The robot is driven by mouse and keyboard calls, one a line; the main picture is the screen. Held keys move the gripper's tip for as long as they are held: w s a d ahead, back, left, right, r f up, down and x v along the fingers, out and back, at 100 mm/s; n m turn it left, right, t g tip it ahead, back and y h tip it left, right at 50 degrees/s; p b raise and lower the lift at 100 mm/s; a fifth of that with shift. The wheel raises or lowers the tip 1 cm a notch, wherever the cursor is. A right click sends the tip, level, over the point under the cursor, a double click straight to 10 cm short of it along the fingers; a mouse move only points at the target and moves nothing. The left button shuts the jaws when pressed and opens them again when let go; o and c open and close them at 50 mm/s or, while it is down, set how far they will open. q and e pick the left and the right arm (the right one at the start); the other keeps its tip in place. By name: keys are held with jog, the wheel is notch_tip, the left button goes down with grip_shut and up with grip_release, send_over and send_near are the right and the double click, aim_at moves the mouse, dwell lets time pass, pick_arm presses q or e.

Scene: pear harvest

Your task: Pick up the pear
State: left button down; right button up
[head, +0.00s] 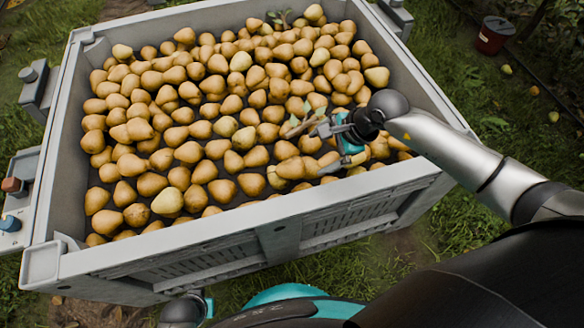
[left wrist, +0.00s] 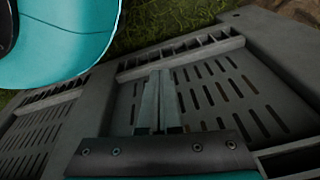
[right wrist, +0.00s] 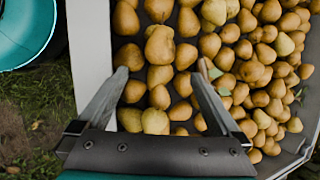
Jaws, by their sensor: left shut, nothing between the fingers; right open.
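Many yellow-brown pears lie in one loose layer in a large grey bin; one pear (head: 292,169) is beside my right gripper (head: 324,147). In the right wrist view, my right gripper (right wrist: 159,78) is open, its fingers spread above the pears. One larger-looking pear (right wrist: 160,46) lies just past the fingertips, with others between the fingers below. Nothing is held; I cannot tell whether a finger touches a pear. My left gripper (left wrist: 160,76) is shut and empty, outside the bin near its slotted wall. Its fingers are not visible in the head view.
The grey bin (head: 160,258) has high walls, and its near rim runs beneath my right arm. A leafy twig (head: 297,128) lies by the right gripper. A red bucket (head: 493,36) stands on the grass at the upper right, with a few fallen pears near it.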

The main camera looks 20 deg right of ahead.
aim_at(299, 165)
jog(key=b+x, duration=0.2)
jog(key=x, duration=0.5)
jog(key=shift+b, duration=0.4)
jog(key=shift+b+x, duration=0.65)
jog(key=shift+x, duration=0.55)
jog(key=b+x, duration=0.1)
jog(key=x, duration=0.2)
jog(key=shift+b, duration=0.4)
jog(key=shift+w+a+f, duration=0.15)
jog(key=shift+w+f, duration=0.1)
jog(key=shift+f, duration=0.15)
pick_arm(q)
jog(key=w+d+r, duration=0.1)
jog(key=w+r, duration=0.2)
jog(key=r, duration=0.3)
jog(key=w+d+r+t, duration=0.1)
jog(key=w+r, duration=0.2)
jog(key=r, duration=0.3)
jog(key=shift+d+r+t, duration=0.3)
jog(key=shift+d, duration=0.05)
pick_arm(e)
jog(key=c, duration=1.4)
